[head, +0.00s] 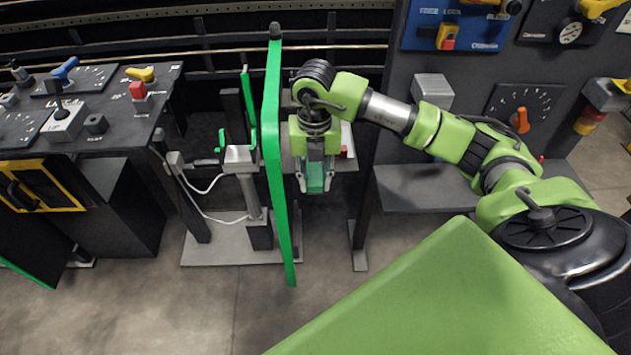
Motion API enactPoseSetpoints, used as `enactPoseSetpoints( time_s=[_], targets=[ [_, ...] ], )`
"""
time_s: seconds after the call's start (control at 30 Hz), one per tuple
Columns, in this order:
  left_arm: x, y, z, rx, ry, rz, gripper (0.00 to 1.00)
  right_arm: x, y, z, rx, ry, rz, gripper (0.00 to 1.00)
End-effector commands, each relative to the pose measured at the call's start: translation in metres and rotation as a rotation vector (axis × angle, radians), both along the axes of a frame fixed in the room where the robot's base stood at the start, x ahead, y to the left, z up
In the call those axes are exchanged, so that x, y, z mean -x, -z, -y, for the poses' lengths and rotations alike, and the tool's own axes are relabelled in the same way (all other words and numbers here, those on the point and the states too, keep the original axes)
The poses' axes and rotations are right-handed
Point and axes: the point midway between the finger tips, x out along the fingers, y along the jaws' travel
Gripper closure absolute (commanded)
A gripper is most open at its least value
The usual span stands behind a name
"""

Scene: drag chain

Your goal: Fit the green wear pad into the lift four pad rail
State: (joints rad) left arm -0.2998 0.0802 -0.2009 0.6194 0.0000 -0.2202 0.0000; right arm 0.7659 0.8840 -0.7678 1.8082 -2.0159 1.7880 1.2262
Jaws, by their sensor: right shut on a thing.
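My right gripper (315,188) points down in the middle of the head view. It is shut on the green wear pad (316,176), a teal-green block between its fingers. The gripper and pad are just right of a tall, thin bright green upright (272,130). Left of that upright, a grey post carries a light block (240,157) with small green pieces on it. I cannot tell which part is the lift four pad rail. My left gripper is not in view.
A grey shelf (425,190) stands right of the gripper, under dark control panels. A dark console (95,105) with knobs and switches is at the left. White cables (200,190) hang by the post. The floor (150,310) in front is clear.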

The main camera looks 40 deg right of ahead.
Motion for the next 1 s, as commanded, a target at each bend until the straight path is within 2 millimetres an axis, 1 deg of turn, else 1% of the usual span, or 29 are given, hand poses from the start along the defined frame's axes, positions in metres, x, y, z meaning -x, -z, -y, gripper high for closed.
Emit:
enactPoseSetpoints(
  time_s=[0.1,0.3,1.0],
  targets=[
    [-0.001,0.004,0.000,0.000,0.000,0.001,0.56,-0.008,0.001,0.005,0.000,0.000,0.000,1.00],
    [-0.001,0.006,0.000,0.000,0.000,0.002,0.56,-0.014,0.000,0.008,-0.001,-0.002,-0.001,1.00],
    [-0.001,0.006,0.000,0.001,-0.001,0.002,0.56,-0.014,-0.001,0.009,-0.001,-0.002,-0.001,1.00]
  ],
)
